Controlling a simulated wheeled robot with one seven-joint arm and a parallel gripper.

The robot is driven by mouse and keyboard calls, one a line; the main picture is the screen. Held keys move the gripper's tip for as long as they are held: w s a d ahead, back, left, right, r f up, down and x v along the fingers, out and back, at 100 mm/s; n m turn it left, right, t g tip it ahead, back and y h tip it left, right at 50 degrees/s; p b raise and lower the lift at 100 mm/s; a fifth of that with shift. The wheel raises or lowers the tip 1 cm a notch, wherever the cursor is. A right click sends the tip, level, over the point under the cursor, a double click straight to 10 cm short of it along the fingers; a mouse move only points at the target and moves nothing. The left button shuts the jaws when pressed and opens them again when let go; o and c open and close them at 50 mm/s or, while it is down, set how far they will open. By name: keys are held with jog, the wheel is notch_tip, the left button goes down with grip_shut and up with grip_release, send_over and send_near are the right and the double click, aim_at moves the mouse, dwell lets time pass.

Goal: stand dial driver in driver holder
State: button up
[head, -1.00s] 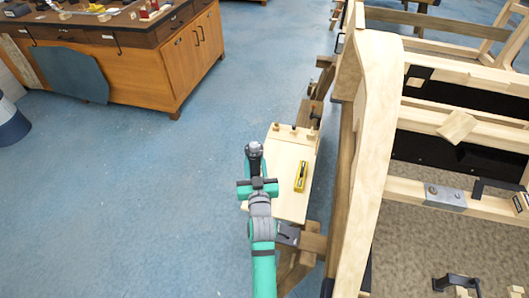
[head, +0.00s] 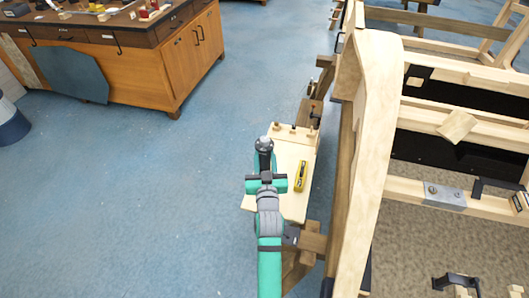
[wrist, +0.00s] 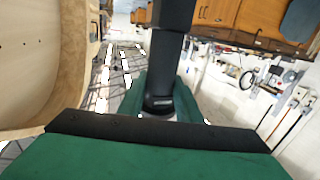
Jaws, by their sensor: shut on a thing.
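My gripper (head: 264,145) is at the far end of my teal arm, over the left side of a small pale wooden shelf. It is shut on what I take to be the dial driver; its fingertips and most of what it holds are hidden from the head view. A wooden strip with several dark pegs or tools, likely the driver holder (head: 302,137), stands along the shelf's far edge, just beyond and right of my gripper.
A yellow tool (head: 301,176) lies on the shelf (head: 292,205), right of my gripper. A large wooden bodyframe (head: 372,130) rises close on the right. A wooden workbench (head: 150,75) stands at the far left. The blue floor (head: 130,200) left of my arm is clear.

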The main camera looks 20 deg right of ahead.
aim_at(265, 168)
jog(key=shift+f, duration=2.25)
jog(key=shift+a+f, duration=0.1)
jog(key=shift+f, duration=1.45)
jog(key=shift+w+f, duration=0.1)
jog(key=shift+f, duration=3.35)
jog(key=shift+d, duration=0.2)
jog(key=shift+a+f, duration=0.2)
jog(key=shift+d+f, duration=0.1)
jog(key=shift+f, duration=0.3)
